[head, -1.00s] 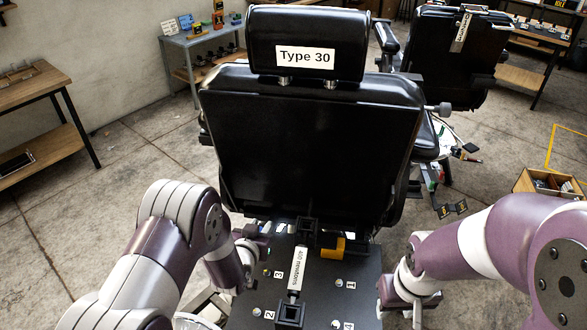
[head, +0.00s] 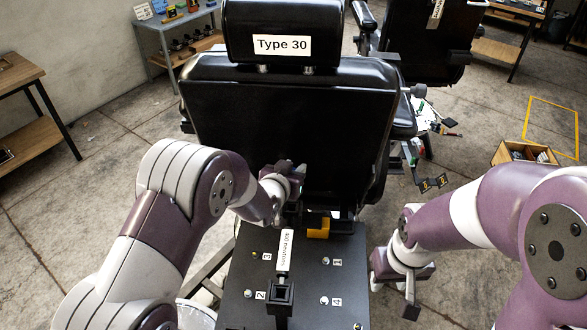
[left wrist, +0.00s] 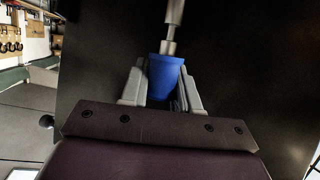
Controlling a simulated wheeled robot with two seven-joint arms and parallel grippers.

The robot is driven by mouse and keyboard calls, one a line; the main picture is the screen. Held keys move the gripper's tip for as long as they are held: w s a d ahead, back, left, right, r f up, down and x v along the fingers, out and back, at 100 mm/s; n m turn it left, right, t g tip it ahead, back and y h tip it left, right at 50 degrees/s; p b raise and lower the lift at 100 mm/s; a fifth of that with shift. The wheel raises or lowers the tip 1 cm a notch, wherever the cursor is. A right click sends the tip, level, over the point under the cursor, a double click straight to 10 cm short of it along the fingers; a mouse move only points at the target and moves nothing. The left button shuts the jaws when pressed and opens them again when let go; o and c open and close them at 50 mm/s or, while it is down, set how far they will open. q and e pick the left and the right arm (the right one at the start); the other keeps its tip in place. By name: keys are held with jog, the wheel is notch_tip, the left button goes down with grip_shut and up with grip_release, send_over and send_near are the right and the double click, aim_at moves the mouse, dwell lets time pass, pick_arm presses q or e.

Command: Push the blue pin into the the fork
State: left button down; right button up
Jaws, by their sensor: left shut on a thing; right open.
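My left gripper (head: 293,190) is at the lower back of the black chair, above the far end of the black base plate. In the left wrist view, its fingers (left wrist: 164,86) are shut on the blue pin (left wrist: 165,72), whose grey metal shaft (left wrist: 173,25) points away from the gripper. The pin cannot be made out in the head view. A piston labelled in newtons (head: 284,250) lies along the plate; its far end, near my left gripper, is partly hidden. I cannot make out the fork clearly. My right gripper (head: 397,291) is open and empty, right of the plate.
The chair back (head: 290,120), labelled Type 30, rises beyond the plate (head: 255,300). A yellow block (head: 318,229) sits at the plate's far edge. A black square socket (head: 281,292) stands at the near end of the piston.

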pick_arm(q)
notch_tip(320, 180, down, 5)
jog(key=b, duration=0.4)
jog(key=shift+w, duration=0.15)
jog(key=shift+r, duration=0.1)
dwell(0.3)
dwell(0.4)
jog(key=shift+b, duration=0.35)
dwell(0.5)
